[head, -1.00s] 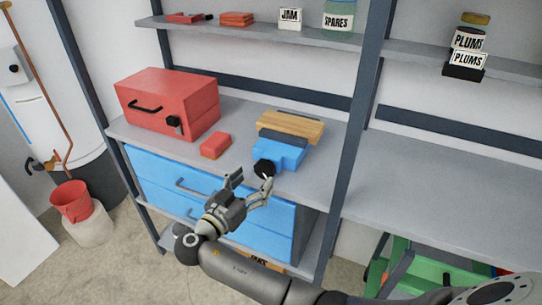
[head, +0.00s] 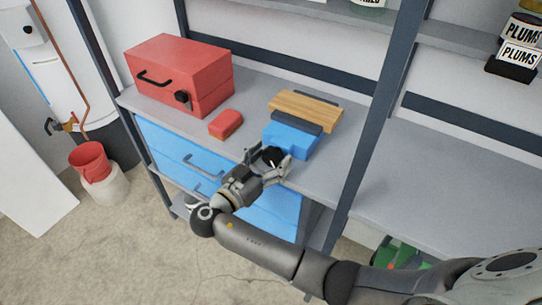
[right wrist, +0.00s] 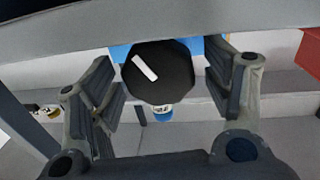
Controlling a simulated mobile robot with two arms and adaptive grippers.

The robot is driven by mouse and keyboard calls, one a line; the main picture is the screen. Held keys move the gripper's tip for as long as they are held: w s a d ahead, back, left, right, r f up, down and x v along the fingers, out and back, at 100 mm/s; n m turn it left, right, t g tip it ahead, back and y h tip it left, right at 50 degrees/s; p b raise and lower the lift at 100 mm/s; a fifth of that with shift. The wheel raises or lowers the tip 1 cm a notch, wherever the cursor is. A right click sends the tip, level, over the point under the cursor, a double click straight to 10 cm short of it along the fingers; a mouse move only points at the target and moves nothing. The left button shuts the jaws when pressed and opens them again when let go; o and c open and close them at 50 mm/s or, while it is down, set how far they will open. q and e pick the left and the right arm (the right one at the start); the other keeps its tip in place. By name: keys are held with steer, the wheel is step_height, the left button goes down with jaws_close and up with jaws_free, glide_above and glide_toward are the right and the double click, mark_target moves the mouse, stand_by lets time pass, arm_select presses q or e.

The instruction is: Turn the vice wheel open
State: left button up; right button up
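The blue vice (head: 290,140) stands on the grey shelf, with a wooden block (head: 305,107) between its dark jaws. Its black wheel (head: 271,156) faces me at the front. My right gripper (head: 267,158) is open at the wheel, one finger on each side of it. In the right wrist view the dark many-sided wheel (right wrist: 165,85) sits between the spread fingers, with a visible gap on both sides. A white mark (right wrist: 145,67) on its face runs slanted, from upper left to lower right. My left gripper is not in view.
A red box (head: 180,75) with a black handle and knob stands left on the shelf. A small red block (head: 225,124) lies between it and the vice. Blue drawers (head: 170,158) are below. A dark upright post (head: 372,130) rises right of the vice.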

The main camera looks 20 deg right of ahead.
steer(key=c, duration=0.9)
steer(key=shift+n, duration=0.7)
steer(key=o, duration=1.1)
steer(key=shift+d, duration=0.1)
steer(key=shift+c, duration=0.2)
steer(key=v, duration=0.7)
steer(key=shift+a, duration=0.3)
steer(key=shift+s, duration=0.1)
